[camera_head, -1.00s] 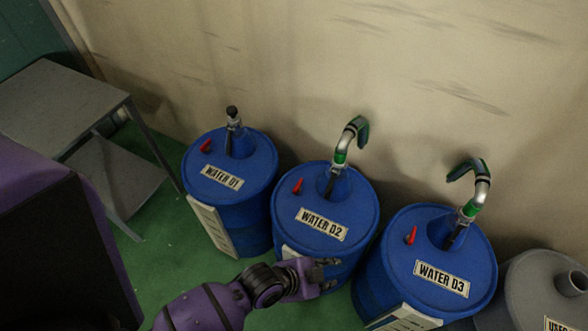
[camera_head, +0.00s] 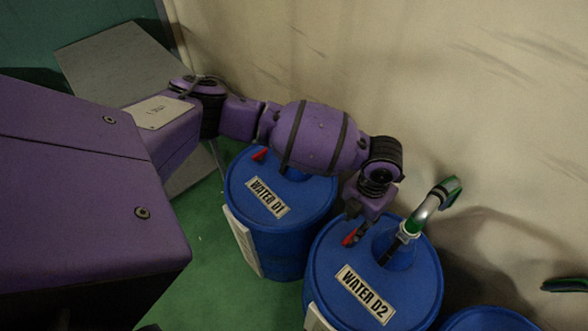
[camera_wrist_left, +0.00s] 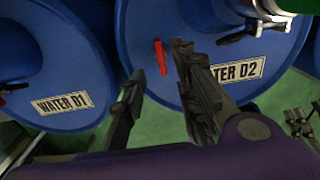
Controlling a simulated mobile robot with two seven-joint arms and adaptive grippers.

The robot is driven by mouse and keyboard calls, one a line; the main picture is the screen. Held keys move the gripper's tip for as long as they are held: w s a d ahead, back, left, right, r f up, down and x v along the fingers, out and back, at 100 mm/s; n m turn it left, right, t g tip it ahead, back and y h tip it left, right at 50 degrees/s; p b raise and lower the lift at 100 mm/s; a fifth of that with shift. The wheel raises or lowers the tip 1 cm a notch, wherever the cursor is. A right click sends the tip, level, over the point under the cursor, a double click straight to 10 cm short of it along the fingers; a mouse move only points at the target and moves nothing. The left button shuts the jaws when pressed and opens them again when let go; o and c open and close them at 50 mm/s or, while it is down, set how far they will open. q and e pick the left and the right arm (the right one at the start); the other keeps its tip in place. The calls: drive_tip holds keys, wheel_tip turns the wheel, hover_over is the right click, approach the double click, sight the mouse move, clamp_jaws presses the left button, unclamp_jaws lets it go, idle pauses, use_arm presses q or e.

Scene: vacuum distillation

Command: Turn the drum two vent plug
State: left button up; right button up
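Drum two is the blue drum labelled WATER D2 (camera_head: 318,262), also in the left wrist view (camera_wrist_left: 215,95). Its red vent plug (camera_head: 351,237) stands on the lid beside the pipe fitting. My left gripper (camera_head: 357,226) reaches down over this lid at the plug. In the left wrist view the gripper (camera_wrist_left: 158,66) is open, its two dark fingers apart. The red plug (camera_wrist_left: 162,57) shows between the fingertips, closer to the right finger; contact cannot be told. Dark jointed parts (camera_wrist_left: 300,122) at the right edge may be my right gripper; their state is unclear.
Blue drum WATER D1 (camera_head: 255,228) stands to the left, partly under my left arm. A pipe with a green end (camera_head: 432,205) rises from drum two. Another blue drum (camera_head: 490,320) is at the bottom right. A grey table (camera_head: 105,65) and beige wall are behind.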

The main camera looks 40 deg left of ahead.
sight(353, 234)
use_arm(q)
wheel_tip(353, 234, down, 6)
drive_tip(key=shift+f+b, duration=0.25)
drive_tip(key=shift+b, duration=0.05)
drive_tip(key=shift+f, duration=0.4)
use_arm(e)
drive_tip(key=shift+s+d+f, duration=0.15)
drive_tip(key=shift+s+f, duration=0.35)
drive_tip(key=shift+s, duration=0.1)
use_arm(q)
drive_tip(key=shift+w, duration=0.1)
use_arm(e)
drive_tip(key=shift+w, duration=0.1)
use_arm(q)
clamp_jaws()
use_arm(e)
drive_tip(key=shift+w, duration=0.1)
